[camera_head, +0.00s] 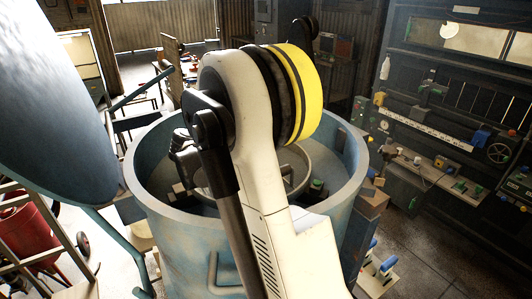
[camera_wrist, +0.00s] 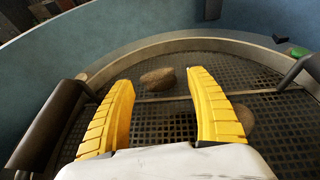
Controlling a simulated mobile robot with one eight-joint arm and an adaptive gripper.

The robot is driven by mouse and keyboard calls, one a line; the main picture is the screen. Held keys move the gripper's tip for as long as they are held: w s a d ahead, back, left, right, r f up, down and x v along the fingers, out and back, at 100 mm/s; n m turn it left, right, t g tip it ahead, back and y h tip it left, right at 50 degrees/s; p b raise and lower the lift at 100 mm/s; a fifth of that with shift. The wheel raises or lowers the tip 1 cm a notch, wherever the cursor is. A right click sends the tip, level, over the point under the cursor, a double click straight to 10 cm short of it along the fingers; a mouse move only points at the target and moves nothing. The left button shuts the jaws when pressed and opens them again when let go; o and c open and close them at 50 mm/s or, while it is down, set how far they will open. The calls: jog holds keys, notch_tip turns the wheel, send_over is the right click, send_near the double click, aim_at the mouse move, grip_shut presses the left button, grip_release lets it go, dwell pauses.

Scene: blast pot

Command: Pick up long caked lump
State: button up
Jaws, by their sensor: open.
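A brown, somewhat elongated lump (camera_wrist: 157,79) lies on the dark grating (camera_wrist: 157,112) inside the pot, ahead of my fingers. A second brown lump (camera_wrist: 246,118) lies to the right, partly hidden behind the right finger, so I cannot tell its full length. My gripper (camera_wrist: 161,80) is open and empty, its yellow fingers apart. In the wrist view the first lump shows between the fingertips, touching neither. In the head view my arm reaches into the blue pot (camera_head: 180,245) and hides the lumps and the gripper.
The pot's curved blue wall (camera_wrist: 215,17) and an inner ring (camera_wrist: 190,45) enclose the grating. Dark brackets and a green piece (camera_wrist: 297,51) sit near the ring. A large blue lid (camera_head: 50,110) stands open at left. A workbench (camera_head: 440,175) lines the right.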

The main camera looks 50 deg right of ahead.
jog(key=x, duration=0.3)
jog(key=shift+w+d+f, duration=0.1)
jog(key=shift+w, duration=0.05)
jog(key=shift+c, duration=0.9)
jog(key=c, duration=1.1)
